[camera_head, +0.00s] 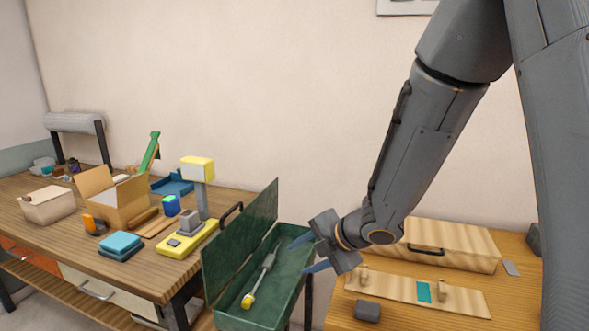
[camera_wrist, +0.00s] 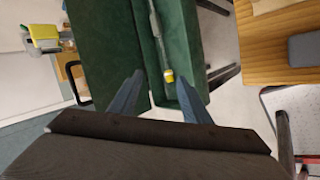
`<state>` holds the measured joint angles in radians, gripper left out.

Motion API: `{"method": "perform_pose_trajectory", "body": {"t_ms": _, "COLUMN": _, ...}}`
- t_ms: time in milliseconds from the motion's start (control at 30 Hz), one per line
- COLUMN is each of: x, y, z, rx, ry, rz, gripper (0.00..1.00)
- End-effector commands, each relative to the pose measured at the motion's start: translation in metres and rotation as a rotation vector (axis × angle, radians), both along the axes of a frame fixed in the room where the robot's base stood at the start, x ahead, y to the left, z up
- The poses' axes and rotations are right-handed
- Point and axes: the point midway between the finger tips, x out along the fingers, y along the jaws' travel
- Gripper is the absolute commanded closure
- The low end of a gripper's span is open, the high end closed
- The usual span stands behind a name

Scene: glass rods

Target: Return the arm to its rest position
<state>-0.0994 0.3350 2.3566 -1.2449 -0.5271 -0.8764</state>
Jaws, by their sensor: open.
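My gripper (camera_head: 305,254) is at the end of my arm, which reaches down from the upper right in the head view. Its two blue fingers are apart and nothing is between them. The gripper is over the right side of an open green case (camera_head: 240,318). In the case lies a grey rod-like tool (camera_head: 263,272) with a yellow end. In the wrist view the spread fingers (camera_wrist: 162,100) point at the green case (camera_wrist: 100,50), and the tool's yellow end (camera_wrist: 168,76) shows between and beyond them.
A wooden workbench (camera_head: 60,232) on the left holds a cardboard box (camera_head: 118,205), a yellow-based device (camera_head: 188,240) and blue blocks (camera_head: 120,243).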

Motion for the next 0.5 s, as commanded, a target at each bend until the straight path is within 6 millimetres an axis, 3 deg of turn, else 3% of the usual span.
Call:
{"method": "perform_pose_trajectory", "body": {"t_ms": 267, "x": 0.008, "y": -0.072, "z": 0.010, "rx": 0.078, "ry": 0.152, "rz": -0.549, "gripper": 0.57}}
{"method": "perform_pose_trajectory", "body": {"t_ms": 367, "x": -0.005, "y": -0.111, "z": 0.011, "rx": 0.148, "ry": 0.253, "rz": -0.865, "gripper": 0.57}}
{"method": "perform_pose_trajectory", "body": {"t_ms": 500, "x": -0.044, "y": -0.153, "z": 0.009, "rx": 0.273, "ry": 0.415, "rz": -1.304, "gripper": 0.57}}
